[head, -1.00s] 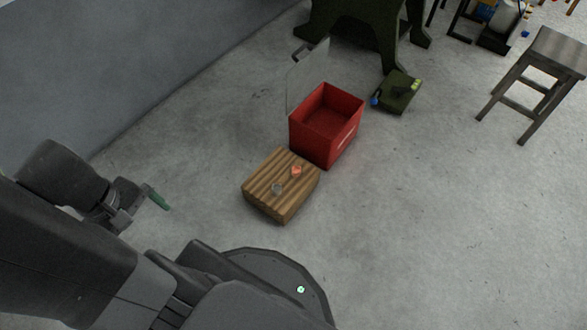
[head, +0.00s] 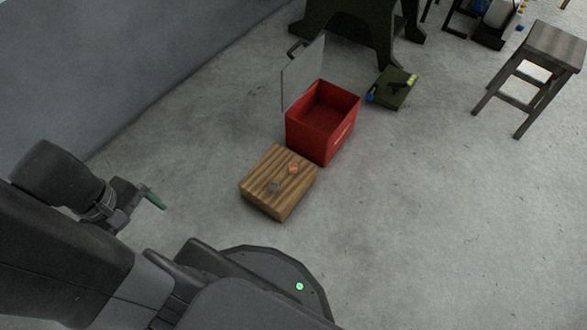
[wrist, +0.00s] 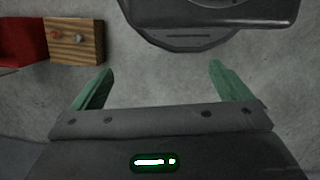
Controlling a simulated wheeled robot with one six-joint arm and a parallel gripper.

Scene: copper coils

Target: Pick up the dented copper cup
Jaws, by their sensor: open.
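Two small objects sit on a striped wooden block on the floor. One is orange-copper (head: 293,168), the other dull grey-brown (head: 274,186). They are too small to tell which is a dented cup. In the wrist view the orange one (wrist: 57,35) and the grey one (wrist: 79,39) show on the block at the upper left. My gripper (wrist: 160,80) has its green fingers wide apart with nothing between them. In the head view my gripper (head: 153,198) is left of the block, well apart from it; only part of its green fingers shows.
A green case (head: 392,90) lies behind, and a stool (head: 553,50) stands at the right. The floor between my gripper and the block is clear.

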